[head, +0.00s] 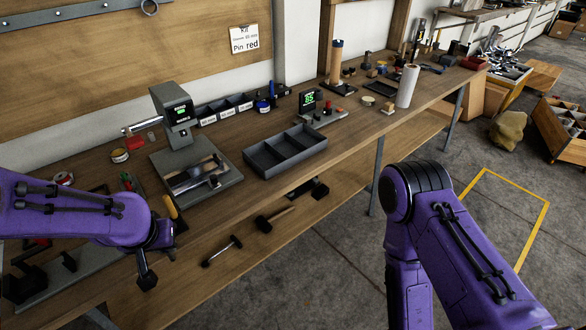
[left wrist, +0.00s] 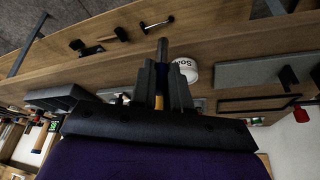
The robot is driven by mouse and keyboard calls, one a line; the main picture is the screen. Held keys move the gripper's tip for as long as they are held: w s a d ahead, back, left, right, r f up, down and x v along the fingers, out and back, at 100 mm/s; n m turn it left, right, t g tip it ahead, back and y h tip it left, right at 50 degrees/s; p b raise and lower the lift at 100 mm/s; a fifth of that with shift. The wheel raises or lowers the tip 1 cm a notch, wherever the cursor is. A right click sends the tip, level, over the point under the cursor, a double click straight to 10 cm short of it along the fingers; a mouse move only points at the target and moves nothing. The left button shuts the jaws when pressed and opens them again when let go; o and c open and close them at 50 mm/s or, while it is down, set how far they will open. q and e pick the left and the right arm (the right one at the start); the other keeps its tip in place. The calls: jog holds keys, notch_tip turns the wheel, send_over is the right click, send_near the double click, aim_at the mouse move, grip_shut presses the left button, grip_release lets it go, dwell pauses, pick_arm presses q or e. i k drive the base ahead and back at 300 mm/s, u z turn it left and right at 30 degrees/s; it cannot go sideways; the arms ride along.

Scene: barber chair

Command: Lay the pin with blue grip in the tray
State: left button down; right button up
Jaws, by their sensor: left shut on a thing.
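My left gripper (head: 152,262) is low at the bench's front edge, left of the tray. In the left wrist view its fingers (left wrist: 163,82) are shut on a slim pin (left wrist: 162,50) with a grey end, dark blue between the fingers and orange-yellow behind. The blue suits the pin with blue grip; the fingers hide much of it. The dark grey tray (head: 262,164) lies on the bench right of the gripper, with open compartments that look empty. My right arm shows at the right, but its gripper is out of view.
A grey device with a green display (head: 175,108) and a flat base plate (head: 226,178) stand between gripper and tray. Labelled bins (head: 222,108) and a small display stand (head: 310,102) are behind. A white round tin (left wrist: 187,70) is close to the held pin.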

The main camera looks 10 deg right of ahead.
aim_at(265, 162)
jog(key=z, duration=0.25)
jog(key=k, duration=0.75)
jog(key=z, duration=1.4)
jog(key=i, duration=1.6)
jog(key=u, duration=0.9)
jog(key=i, duration=0.55)
jog(key=u, duration=0.6)
